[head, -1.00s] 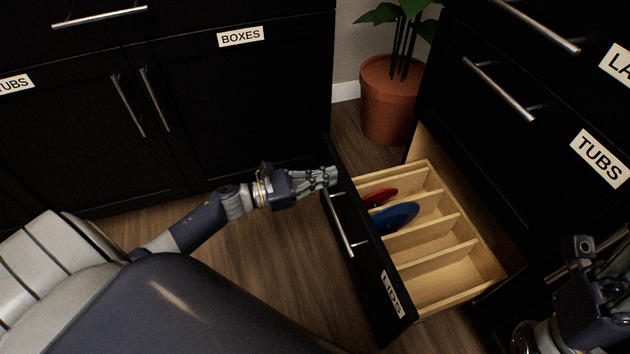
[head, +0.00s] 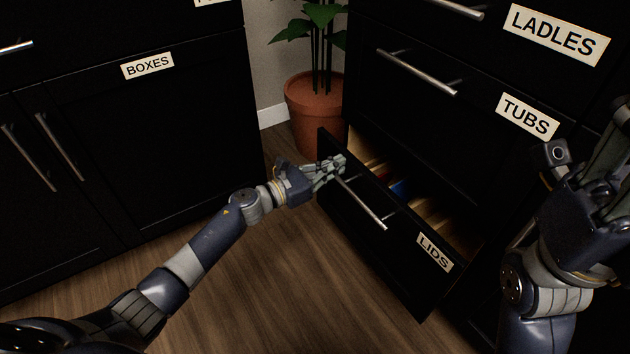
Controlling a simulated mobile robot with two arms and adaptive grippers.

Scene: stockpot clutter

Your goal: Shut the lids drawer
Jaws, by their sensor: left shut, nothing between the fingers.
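The lids drawer (head: 370,245) is a black drawer with a white LIDS label and a silver bar handle (head: 362,205). It stands partly open, with a narrow strip of its wooden inside showing. A bit of a blue lid (head: 399,189) shows between the wooden dividers. My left gripper (head: 338,168) is shut and empty, at the drawer front's far upper end near the handle's top end; it appears to touch the front. My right gripper (head: 622,165) is raised at the right edge, in front of the cabinet; its fingers are partly cut off.
The TUBS drawer (head: 440,110) and the LADLES drawer above it are shut. A potted plant (head: 314,105) stands in the corner behind the open drawer. The BOXES cabinet (head: 160,140) is at left. The wooden floor before the drawer is clear.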

